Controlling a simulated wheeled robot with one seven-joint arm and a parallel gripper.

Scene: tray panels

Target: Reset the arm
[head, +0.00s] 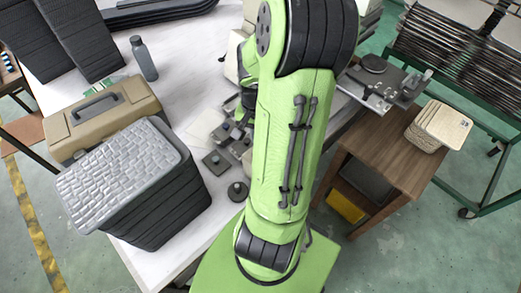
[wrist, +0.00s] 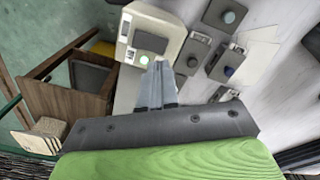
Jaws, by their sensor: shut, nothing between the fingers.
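My green arm (head: 285,150) stretches across the middle of the head view, over the white table. It hides much of the table behind it, and my gripper is hidden there. In the wrist view my gripper (wrist: 158,66) shows as two grey fingers close together, shut and empty.
A stack of dark panels with a grey textured top (head: 120,172) and a tan toolbox (head: 100,115) stand at the left. A bottle (head: 144,58) stands behind. A wooden cabinet (head: 385,150) and a rack of dark trays (head: 440,45) are at the right. Small dark blocks (wrist: 225,14) lie on the table.

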